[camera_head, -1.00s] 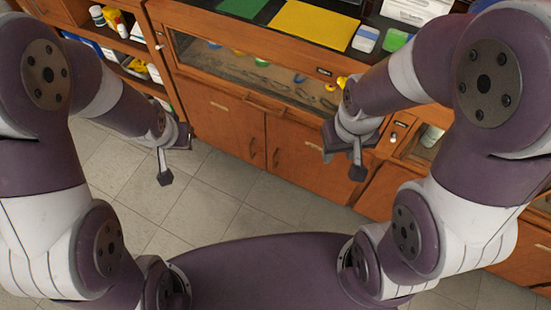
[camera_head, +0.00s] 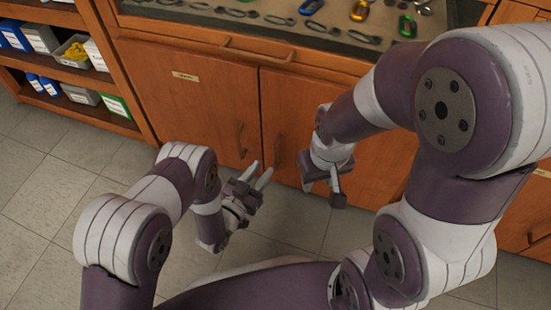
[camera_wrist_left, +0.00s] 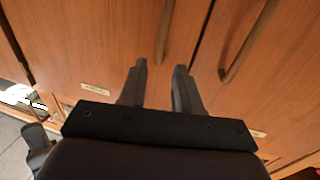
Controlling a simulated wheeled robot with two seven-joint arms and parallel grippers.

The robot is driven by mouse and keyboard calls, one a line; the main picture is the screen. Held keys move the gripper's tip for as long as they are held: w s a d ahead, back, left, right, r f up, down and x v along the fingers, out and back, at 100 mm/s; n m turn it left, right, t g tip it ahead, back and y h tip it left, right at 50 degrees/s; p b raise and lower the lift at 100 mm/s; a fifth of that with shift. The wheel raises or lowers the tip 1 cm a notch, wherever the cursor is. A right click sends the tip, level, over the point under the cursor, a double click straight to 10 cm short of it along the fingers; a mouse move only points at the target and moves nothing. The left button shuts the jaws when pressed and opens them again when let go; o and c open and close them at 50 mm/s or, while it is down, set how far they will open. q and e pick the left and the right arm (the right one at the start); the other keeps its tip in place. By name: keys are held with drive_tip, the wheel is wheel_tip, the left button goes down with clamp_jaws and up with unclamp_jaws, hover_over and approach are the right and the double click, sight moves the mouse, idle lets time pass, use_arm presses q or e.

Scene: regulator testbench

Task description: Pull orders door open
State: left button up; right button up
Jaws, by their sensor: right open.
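Two closed wooden cabinet doors stand side by side: a left door (camera_head: 190,105) with a small label (camera_head: 185,76) too small to read, and a right door (camera_head: 297,110). I cannot tell which is the orders door. The left door's vertical handle (camera_head: 242,140) and the right door's handle (camera_head: 278,150) flank the seam. My left gripper (camera_head: 259,170) is open and empty, in front of the doors near the handles. In the left wrist view its fingers (camera_wrist_left: 160,68) point at the left handle (camera_wrist_left: 167,30), apart from it; the other handle (camera_wrist_left: 246,45) is right. My right gripper (camera_head: 325,185) is open.
An open shelf (camera_head: 70,65) with boxes stands at the left. The tiled floor (camera_head: 60,180) is clear at the left.

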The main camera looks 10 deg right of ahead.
sight(275, 153)
use_arm(q)
drive_tip(key=b+x, duration=0.1)
drive_tip(key=x, duration=0.2)
drive_tip(key=b+x, duration=0.2)
drive_tip(key=x, duration=0.2)
drive_tip(key=shift+w+d+f, duration=0.15)
drive_tip(key=shift+d+f, duration=0.05)
drive_tip(key=shift+f, duration=0.05)
drive_tip(key=shift+w+d+r+b, duration=0.15)
drive_tip(key=shift+w+d+b, duration=0.15)
drive_tip(key=shift+w+d, duration=0.05)
clamp_jaws()
